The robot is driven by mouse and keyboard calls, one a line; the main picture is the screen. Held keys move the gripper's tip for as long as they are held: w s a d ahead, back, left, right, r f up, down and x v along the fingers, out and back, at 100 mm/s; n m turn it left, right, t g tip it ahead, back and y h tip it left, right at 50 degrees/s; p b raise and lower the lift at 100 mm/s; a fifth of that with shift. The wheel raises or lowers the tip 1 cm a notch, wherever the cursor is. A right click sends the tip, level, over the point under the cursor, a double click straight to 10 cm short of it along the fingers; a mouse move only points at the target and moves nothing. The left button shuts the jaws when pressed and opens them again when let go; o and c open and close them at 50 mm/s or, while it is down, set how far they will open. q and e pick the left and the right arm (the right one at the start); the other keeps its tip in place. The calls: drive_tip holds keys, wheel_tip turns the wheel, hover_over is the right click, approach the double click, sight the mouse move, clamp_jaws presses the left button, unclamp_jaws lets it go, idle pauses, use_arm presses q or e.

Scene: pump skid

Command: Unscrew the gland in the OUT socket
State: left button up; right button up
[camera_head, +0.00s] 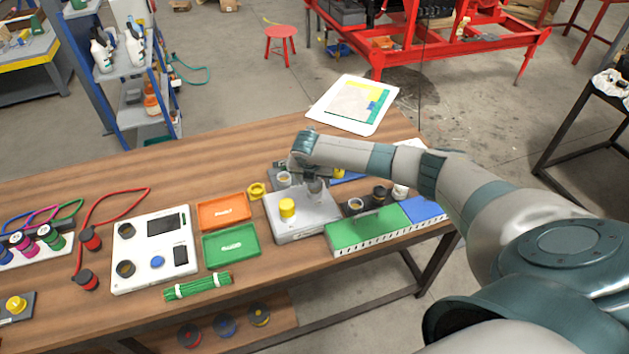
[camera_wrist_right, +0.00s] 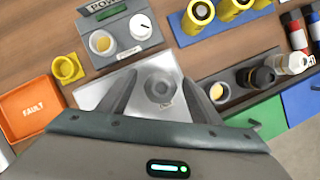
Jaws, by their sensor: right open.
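A light grey box (camera_head: 300,222) stands on the wooden bench. A yellow gland (camera_head: 287,207) sits upright on its left part. My right gripper (camera_head: 314,184) is over the right part of its top, pointing down. In the right wrist view a grey hexagonal gland (camera_wrist_right: 159,87) sits on the box top (camera_wrist_right: 92,96), with a small label at its lower edge too small to read. The open fingers of my right gripper (camera_wrist_right: 160,80) are on either side of this gland, apparently apart from it. My left gripper is not in view.
Behind the box are a loose yellow ring (camera_wrist_right: 67,68) and a grey panel (camera_wrist_right: 121,40). A dark holder (camera_wrist_right: 236,95) with several fittings stands at right. Orange (camera_head: 223,212) and green (camera_head: 231,244) trays lie at left. Green and blue bins (camera_head: 368,230) line the front.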

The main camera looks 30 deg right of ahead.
drive_tip(key=c, duration=1.1)
drive_tip(key=n, duration=0.2)
drive_tip(key=n+y, duration=0.1)
drive_tip(key=n, duration=0.1)
drive_tip(key=shift+t+y, duration=0.3)
drive_tip(key=shift+t, duration=0.1)
drive_tip(key=shift+n, duration=0.3)
drive_tip(key=n, duration=0.1)
drive_tip(key=n+y+b, duration=0.1)
drive_tip(key=shift+d+f+n+t, duration=0.15)
drive_tip(key=shift+n+t, duration=0.15)
drive_tip(key=shift+n, duration=0.1)
drive_tip(key=shift+n+y+b, duration=0.3)
drive_tip(key=shift+n+b, duration=0.15)
drive_tip(key=shift+n, duration=0.35)
